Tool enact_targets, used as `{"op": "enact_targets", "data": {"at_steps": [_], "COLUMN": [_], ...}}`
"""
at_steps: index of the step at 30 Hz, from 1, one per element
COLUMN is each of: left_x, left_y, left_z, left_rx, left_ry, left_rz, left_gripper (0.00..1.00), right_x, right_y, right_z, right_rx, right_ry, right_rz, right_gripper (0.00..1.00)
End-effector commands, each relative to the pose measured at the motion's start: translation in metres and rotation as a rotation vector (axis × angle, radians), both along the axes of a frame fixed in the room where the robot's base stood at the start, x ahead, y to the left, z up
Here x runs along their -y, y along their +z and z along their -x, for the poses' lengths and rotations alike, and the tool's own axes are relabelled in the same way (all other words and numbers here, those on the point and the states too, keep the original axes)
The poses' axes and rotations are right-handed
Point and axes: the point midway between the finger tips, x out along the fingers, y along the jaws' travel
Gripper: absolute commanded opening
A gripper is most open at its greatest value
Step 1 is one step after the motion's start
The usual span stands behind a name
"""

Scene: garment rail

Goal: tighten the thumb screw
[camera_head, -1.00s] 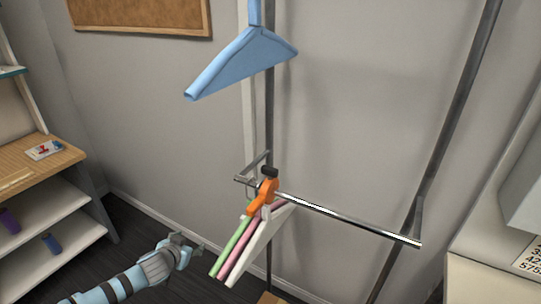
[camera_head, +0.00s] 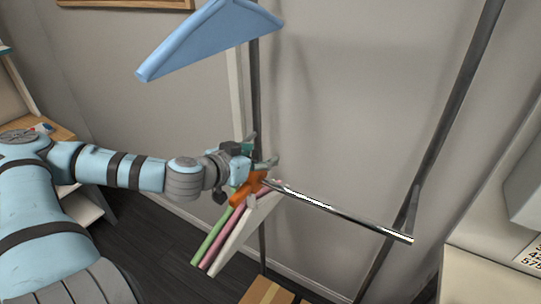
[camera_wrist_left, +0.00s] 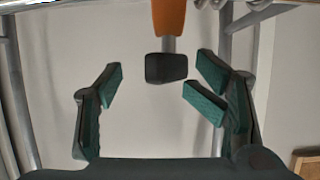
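The thumb screw (camera_wrist_left: 166,68) has a dark square-looking knob on a grey shank, below an orange clamp (camera_wrist_left: 169,18) in the left wrist view. In the head view the orange clamp (camera_head: 249,188) sits at the left end of the metal rail (camera_head: 340,213); the knob is hidden there by my gripper. My left gripper (camera_head: 261,150) is at the clamp. Its green-padded fingers (camera_wrist_left: 158,86) are spread wide, with the knob between and just beyond their tips, apparently untouched. My right gripper is not in view.
Green (camera_head: 211,238), pink (camera_head: 224,238) and white (camera_head: 241,238) hangers hang close below the clamp. A large blue hanger (camera_head: 212,36) is above my arm. A dark upright (camera_head: 450,110) stands to the right. A cardboard box (camera_head: 268,292) is on the floor.

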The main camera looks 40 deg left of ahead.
Motion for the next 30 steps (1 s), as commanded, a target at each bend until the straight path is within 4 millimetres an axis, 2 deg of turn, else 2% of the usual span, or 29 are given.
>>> {"op": "enact_targets", "data": {"at_steps": [1,5,9,20,30], "left_x": [-0.0039,-0.0128,-0.0103,-0.0082,-0.0102], "left_y": [-0.0054,-0.0039,-0.0028,-0.0023,-0.0010], "left_z": [-0.0002,-0.0015,-0.0043,-0.0051,-0.0038], "left_rx": [-0.003,0.002,0.002,0.003,-0.003], "left_ry": [0.018,0.048,0.038,0.034,0.026], "left_rz": [0.014,0.005,-0.003,0.000,0.006], "left_gripper": [0.60,0.60,0.59,0.01,0.00], "right_x": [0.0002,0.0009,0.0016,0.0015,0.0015], "right_y": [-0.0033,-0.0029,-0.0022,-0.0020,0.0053], "right_z": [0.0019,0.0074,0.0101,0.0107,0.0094], "right_rx": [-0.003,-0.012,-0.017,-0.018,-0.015], "right_ry": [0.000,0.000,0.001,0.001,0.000], "right_rz": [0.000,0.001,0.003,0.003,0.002], "right_gripper": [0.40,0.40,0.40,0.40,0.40]}}
